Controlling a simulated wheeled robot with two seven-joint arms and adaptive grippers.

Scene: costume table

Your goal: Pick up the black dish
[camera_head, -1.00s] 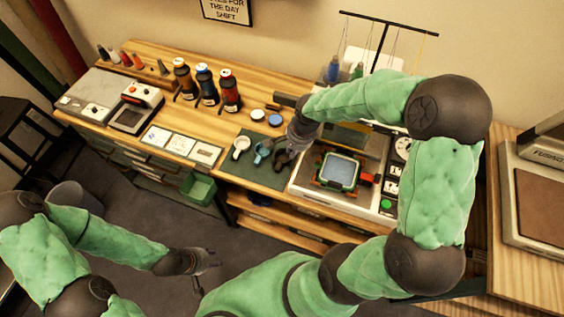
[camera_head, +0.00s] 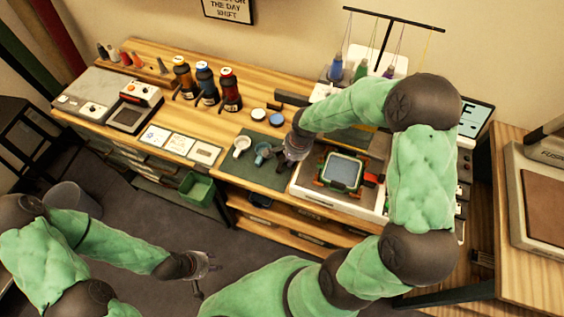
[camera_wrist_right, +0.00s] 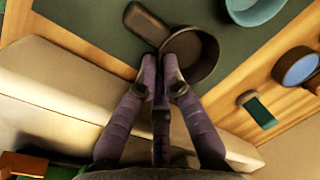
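The black dish (camera_wrist_right: 202,56), a small dark round dish with a stubby handle, shows in the right wrist view over the green mat (camera_wrist_right: 90,22). In the head view it is mostly hidden by my right gripper (camera_head: 287,161). In the right wrist view, my right gripper's fingertips (camera_wrist_right: 160,66) are close together at the dish's near left rim, beside the handle, and look shut on its wall. I cannot tell whether the dish is clear of the mat. My left gripper (camera_head: 210,264) is empty and looks open, over the floor in front of the table.
A white cup (camera_head: 241,147) and a blue-grey cup (camera_head: 262,153) stand left of the dish. A press with a green-cornered frame (camera_head: 342,172) is close on the right. Small round jars (camera_head: 258,114) and bottles (camera_head: 229,90) stand behind.

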